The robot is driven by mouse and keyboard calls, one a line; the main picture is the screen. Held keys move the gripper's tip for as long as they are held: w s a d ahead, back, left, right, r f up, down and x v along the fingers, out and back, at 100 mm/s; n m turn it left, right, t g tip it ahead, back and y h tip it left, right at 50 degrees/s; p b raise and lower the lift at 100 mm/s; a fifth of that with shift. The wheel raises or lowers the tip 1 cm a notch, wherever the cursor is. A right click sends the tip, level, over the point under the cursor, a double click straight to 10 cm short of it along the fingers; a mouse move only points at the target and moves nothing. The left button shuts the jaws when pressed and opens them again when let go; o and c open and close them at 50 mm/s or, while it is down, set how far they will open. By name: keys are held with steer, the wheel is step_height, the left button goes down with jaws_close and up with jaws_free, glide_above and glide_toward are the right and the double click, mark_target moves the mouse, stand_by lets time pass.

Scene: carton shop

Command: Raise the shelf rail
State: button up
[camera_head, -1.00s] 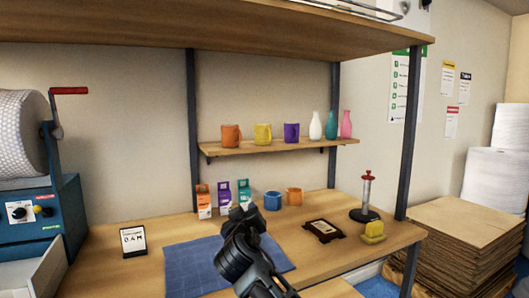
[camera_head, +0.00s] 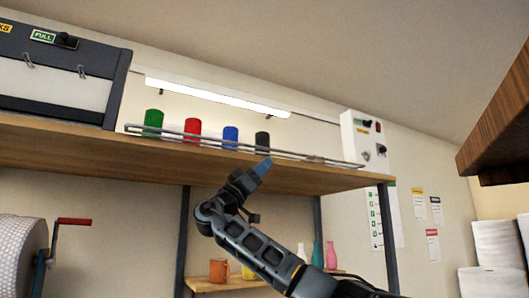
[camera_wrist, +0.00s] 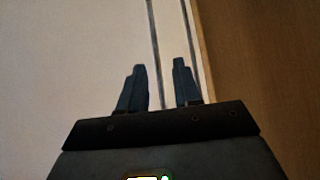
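The shelf rail (camera_head: 310,158) is a thin grey metal rail of long bars along the front of the high wooden shelf (camera_head: 80,147). It looks low, close to the shelf's front edge. My gripper (camera_head: 262,166) is raised in front of that edge, just below the rail's middle in the head view. In the wrist view my gripper (camera_wrist: 160,70) has its two fingers apart. A thin dark bar, probably of the rail (camera_wrist: 153,30), runs into the gap between them, and a second line passes near the right finger. I cannot tell whether the fingers touch the rail.
Behind the rail stand several cans, among them a green one (camera_head: 153,122) and a red one (camera_head: 192,128). A grey case (camera_head: 70,70) sits at the left and a white control box (camera_head: 365,142) at the right. A dark wooden overhang (camera_head: 495,120) is at the far right.

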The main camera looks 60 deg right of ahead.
steer(key=shift+m, duration=0.3)
steer(key=x, duration=0.2)
steer(key=p+x, duration=0.1)
steer(key=x, duration=0.1)
steer(key=p+x, duration=0.1)
steer(key=x, duration=0.1)
steer(key=shift+s+a+r, duration=0.15)
steer(key=shift+a+r, duration=0.1)
steer(key=shift+r, duration=0.25)
steer(key=shift+p+x, duration=0.55)
steer(key=shift+x, duration=0.3)
steer(key=shift+f, duration=0.1)
jaws_close()
